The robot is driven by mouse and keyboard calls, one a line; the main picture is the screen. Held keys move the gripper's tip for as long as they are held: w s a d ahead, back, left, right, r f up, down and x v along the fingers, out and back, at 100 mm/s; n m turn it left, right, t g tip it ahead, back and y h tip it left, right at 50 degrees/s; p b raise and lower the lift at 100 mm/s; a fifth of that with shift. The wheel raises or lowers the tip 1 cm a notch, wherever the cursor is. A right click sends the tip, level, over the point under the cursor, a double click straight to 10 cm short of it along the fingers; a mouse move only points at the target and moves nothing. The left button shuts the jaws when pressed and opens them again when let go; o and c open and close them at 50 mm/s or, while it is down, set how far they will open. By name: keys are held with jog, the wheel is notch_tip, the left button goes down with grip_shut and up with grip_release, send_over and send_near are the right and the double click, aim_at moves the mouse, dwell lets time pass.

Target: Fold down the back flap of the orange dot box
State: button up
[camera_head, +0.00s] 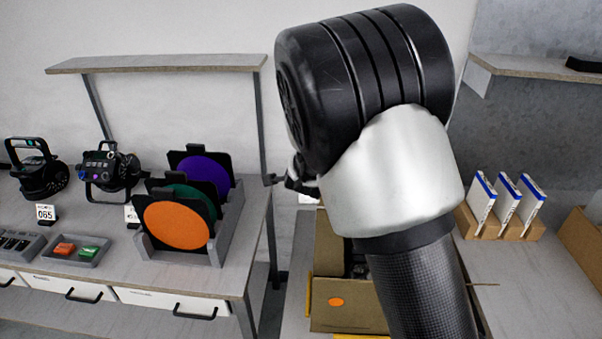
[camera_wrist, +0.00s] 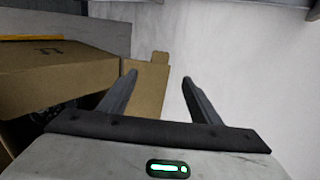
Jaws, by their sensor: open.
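The orange dot box is a brown cardboard box (camera_head: 345,318) at the bottom centre of the head view, with an orange dot on its near side. My arm hides much of it and its back flap. In the wrist view, a cardboard panel (camera_wrist: 55,75) spans the left, with a dark opening below it. A cardboard flap with a small tab (camera_wrist: 150,86) stands just beyond the left finger. My gripper (camera_wrist: 159,77) is open and empty, its fingers apart against a pale background. Whether a finger touches the flap I cannot tell.
At left, a bench holds a grey rack (camera_head: 228,225) with orange, green and purple discs, beside stage lamps (camera_head: 108,170). At right, a cardboard holder (camera_head: 512,228) with white-and-blue packs stands on the table. A shelf (camera_head: 157,63) runs above the left bench.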

jog(key=p+x, duration=0.1)
jog(key=x, duration=1.6)
jog(key=shift+w+f, duration=0.25)
jog(key=shift+w, duration=0.1)
grip_shut()
jog(key=shift+s+f+b, duration=0.1)
jog(key=shift+b, duration=0.2)
jog(key=shift+b, duration=0.35)
